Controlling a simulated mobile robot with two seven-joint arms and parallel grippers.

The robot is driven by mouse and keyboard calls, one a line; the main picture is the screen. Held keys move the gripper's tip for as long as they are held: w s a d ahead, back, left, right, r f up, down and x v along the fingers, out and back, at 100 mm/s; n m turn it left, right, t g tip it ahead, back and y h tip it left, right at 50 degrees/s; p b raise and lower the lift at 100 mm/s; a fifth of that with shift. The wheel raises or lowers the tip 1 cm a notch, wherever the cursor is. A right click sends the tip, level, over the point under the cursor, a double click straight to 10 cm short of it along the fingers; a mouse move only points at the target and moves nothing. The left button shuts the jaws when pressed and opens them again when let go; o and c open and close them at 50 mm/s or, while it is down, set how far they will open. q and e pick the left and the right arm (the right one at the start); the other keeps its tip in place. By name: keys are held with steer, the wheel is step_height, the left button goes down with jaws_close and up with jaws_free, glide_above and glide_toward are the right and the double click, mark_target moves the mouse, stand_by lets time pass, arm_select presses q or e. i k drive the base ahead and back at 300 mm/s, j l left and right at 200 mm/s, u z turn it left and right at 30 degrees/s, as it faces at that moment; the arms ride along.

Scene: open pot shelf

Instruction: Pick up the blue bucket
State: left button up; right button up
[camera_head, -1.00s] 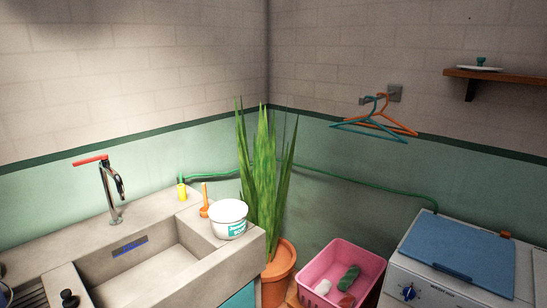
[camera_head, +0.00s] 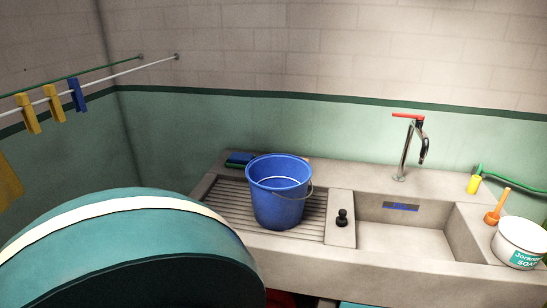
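A blue bucket (camera_head: 278,204) stands upright on the ribbed drainboard (camera_head: 226,199) at the left of the stone sink. Its mouth faces up, and its thin metal handle hangs down on the right side. The bucket's lower left is close to a large teal rounded form in the foreground. Neither of my grippers shows in the head view.
The large teal form with a white band (camera_head: 120,245) fills the lower left. A black plug (camera_head: 342,217), a red-handled tap (camera_head: 405,140) and a white soap tub (camera_head: 519,243) are right of the bucket. A clothesline with pegs (camera_head: 52,103) hangs upper left.

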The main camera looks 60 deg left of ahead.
mark_target(278, 183)
steer(key=u, duration=1.8)
steer(key=i+j, duration=0.2)
steer(key=i+j+z, duration=0.4)
steer(key=j, duration=0.2)
steer(key=j+z, duration=0.2)
steer(key=i+j, duration=0.05)
steer(key=j, duration=0.05)
